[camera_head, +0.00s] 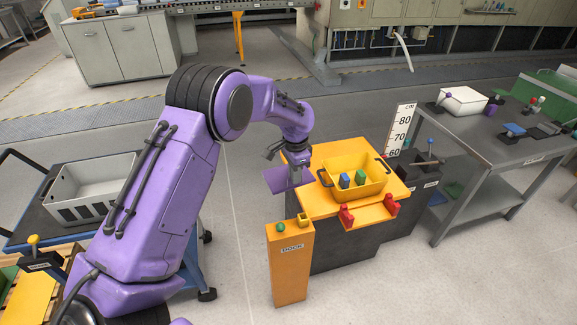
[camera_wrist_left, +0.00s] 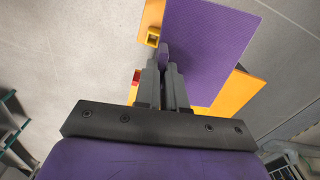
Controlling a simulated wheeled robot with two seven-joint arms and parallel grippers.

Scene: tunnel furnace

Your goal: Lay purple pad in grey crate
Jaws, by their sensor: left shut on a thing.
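My left gripper (camera_head: 276,153) is shut on the purple pad (camera_head: 284,180). It holds the pad by a small upright grip at its edge, beside the left edge of the yellow-topped dock stand. In the left wrist view the closed fingers (camera_wrist_left: 165,68) meet this grip, and the flat purple plate (camera_wrist_left: 208,48) reaches away to the right, over part of the yellow top. The light grey crate (camera_head: 88,187) with dark slots in its side stands on a blue cart at the left. It looks empty. My left arm hides part of the crate's right side.
A yellow crate (camera_head: 345,183) with blue and green pieces stands on the yellow top (camera_head: 388,168), with red clamps in front. A yellow DOCK post (camera_head: 289,270) stands before it. A grey table (camera_head: 493,150) with a white bin is at right. Open floor lies between cart and stand.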

